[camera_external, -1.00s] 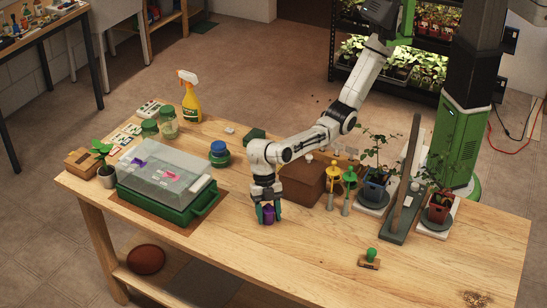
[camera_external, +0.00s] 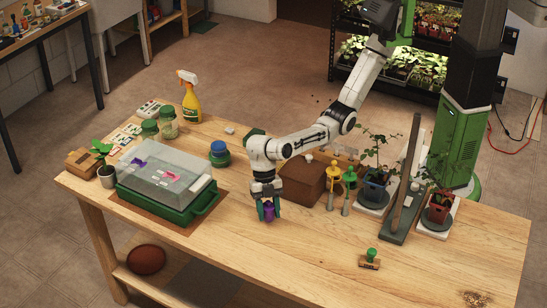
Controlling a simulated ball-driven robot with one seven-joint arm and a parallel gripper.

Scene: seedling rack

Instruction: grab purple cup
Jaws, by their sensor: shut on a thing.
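The purple cup (camera_external: 269,213) is small and shows between the fingers of my gripper (camera_external: 268,209), near the middle of the wooden table. My gripper points down and is shut on the cup, with a teal finger on each side of it. The fingers hide part of the cup's sides. I cannot tell whether the cup's bottom touches the table or is just above it.
A green tray (camera_external: 161,206) with a clear lid stands to the left. A brown box (camera_external: 303,183) is close on the right, with yellow and green-topped tools beside it. A blue-lidded jar (camera_external: 219,153) stands behind left. The table's front middle is clear.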

